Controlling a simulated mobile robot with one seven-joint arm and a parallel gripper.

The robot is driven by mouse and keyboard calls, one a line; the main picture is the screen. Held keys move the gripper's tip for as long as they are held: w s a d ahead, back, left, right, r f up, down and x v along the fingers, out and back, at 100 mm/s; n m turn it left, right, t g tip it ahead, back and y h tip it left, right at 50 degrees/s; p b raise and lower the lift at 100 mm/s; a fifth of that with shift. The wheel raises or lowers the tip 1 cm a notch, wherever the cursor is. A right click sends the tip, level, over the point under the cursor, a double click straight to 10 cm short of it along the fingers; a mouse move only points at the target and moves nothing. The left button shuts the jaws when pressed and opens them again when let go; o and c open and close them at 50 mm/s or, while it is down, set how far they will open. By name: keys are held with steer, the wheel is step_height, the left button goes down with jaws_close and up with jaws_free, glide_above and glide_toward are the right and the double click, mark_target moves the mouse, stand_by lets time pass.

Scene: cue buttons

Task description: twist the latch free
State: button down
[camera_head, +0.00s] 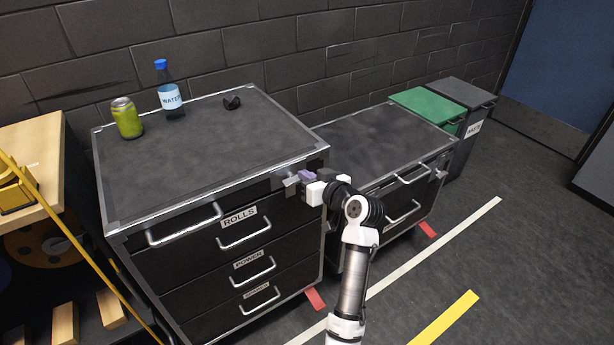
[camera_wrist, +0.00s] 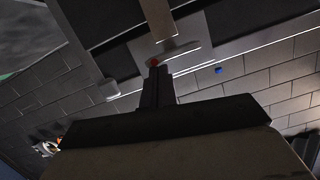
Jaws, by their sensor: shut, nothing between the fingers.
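The latch (camera_head: 291,182) is a small grey metal piece at the upper right front corner of the taller black cabinet. In the wrist view a metal plate with a lever (camera_wrist: 176,53) and a red spot lies just beyond my fingertips. My gripper (camera_head: 308,180) is at that corner, close to the latch; in the wrist view its dark fingers (camera_wrist: 155,72) are together and empty. Whether the fingers touch the lever is unclear.
The taller cabinet (camera_head: 200,200) has labelled drawers with bar handles. A lower cabinet (camera_head: 365,145) is to the right. Open floor (camera_head: 500,260) lies at the right.

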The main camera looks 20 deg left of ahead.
steer(key=shift+w+d+f+m+g, duration=0.1)
steer(key=shift+f+m+g, duration=0.15)
steer(key=shift+m, duration=0.25)
steer(key=shift+f+m+g+y+p, duration=0.2)
steer(key=shift+f+m+y, duration=0.4)
steer(key=shift+m, duration=1.35)
steer(key=shift+f+m+g+y+p, duration=0.2)
steer(key=shift+f+m+y, duration=0.45)
steer(key=shift+m, duration=1.25)
steer(key=shift+f+m+g+y, duration=0.25)
steer(key=shift+f+m+y, duration=0.35)
steer(key=shift+m, duration=1.35)
steer(key=shift+r, duration=0.1)
